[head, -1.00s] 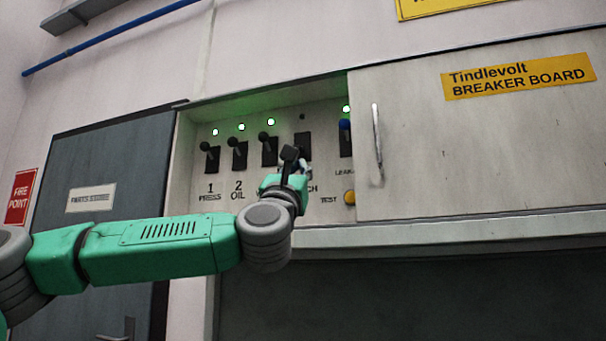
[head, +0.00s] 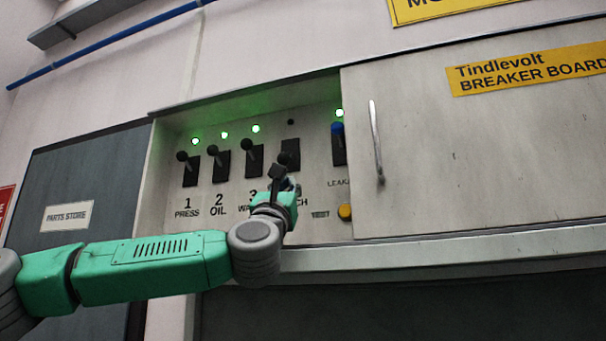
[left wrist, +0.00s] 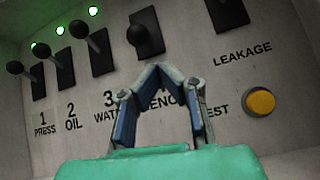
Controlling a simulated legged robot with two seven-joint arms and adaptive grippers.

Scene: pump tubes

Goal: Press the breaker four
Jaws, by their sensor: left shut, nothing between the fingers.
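Breaker four (head: 291,147) is a black switch, fourth from the left on the panel. Its knob sits lower on its plate than the knobs of the first three, and the lamp above it (head: 290,122) is dark. It also shows in the left wrist view (left wrist: 150,22). My left gripper (head: 278,174) is shut and empty, just below breaker four in the picture. In the left wrist view its fingertips (left wrist: 158,68) meet in front of the label under breaker four and partly hide it. A gap shows between the fingertips and the knob. My right gripper is not in view.
Breakers 1 (head: 191,172), 2 (head: 222,166) and 3 (head: 254,160) stand to the left with lit green lamps. The blue-tipped leakage switch (head: 339,150) and yellow test button (head: 345,211) are to the right. A sliding door (head: 480,150) with a handle (head: 375,140) covers the right side.

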